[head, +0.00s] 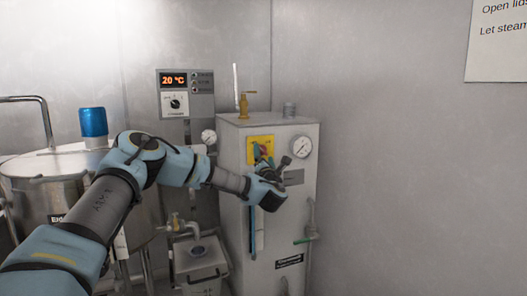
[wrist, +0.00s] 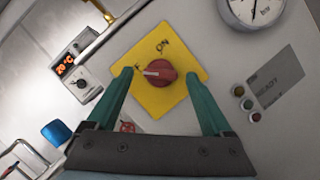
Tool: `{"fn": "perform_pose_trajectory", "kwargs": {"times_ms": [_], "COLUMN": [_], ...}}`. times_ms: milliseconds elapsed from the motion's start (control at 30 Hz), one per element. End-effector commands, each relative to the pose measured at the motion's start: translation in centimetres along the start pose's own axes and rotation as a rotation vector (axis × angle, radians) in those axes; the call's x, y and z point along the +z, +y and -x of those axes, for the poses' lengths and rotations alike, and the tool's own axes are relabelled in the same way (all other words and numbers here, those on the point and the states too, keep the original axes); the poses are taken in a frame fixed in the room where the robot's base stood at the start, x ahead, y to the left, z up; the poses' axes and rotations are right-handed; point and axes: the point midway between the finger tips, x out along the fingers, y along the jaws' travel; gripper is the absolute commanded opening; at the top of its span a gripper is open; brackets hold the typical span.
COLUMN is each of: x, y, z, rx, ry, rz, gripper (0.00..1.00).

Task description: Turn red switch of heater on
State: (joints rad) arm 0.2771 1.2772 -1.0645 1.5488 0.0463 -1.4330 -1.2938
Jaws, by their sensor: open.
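The heater (head: 300,215) is a pale grey cabinet right of centre in the head view. On its front is a yellow plate (head: 252,141), which also shows in the wrist view (wrist: 150,100). The red switch (wrist: 166,75) is a round knob in the middle of that plate. Its white mark points left, toward a partly hidden label and away from the printed "ON". My gripper (wrist: 160,75) is open, with one teal finger on each side of the knob and visible gaps between. In the head view my gripper (head: 264,156) covers much of the plate and hides the knob.
A pressure gauge (head: 301,146) sits right of the plate. Small indicator buttons (wrist: 242,104) are at the right in the wrist view. A control box (head: 186,94) reads 20 °C. A metal tank (head: 35,190) stands left, and a brass valve (head: 243,105) is on the heater top.

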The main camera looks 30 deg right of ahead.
Motion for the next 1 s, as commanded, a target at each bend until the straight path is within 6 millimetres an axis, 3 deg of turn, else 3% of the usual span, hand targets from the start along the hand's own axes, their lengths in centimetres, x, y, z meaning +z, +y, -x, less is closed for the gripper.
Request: {"fn": "perform_pose_trajectory", "kwargs": {"times_ms": [133, 467, 1000], "x": [0.03, -0.04, -0.04], "y": [-0.03, -0.08, -0.05], "z": [-1.19, -1.45, -1.44], "rx": [-0.001, -0.001, -0.001], "ry": [0.001, 0.000, 0.000], "rz": [0.000, -0.001, -0.001], "gripper": [0.85, 0.85, 0.24]}}
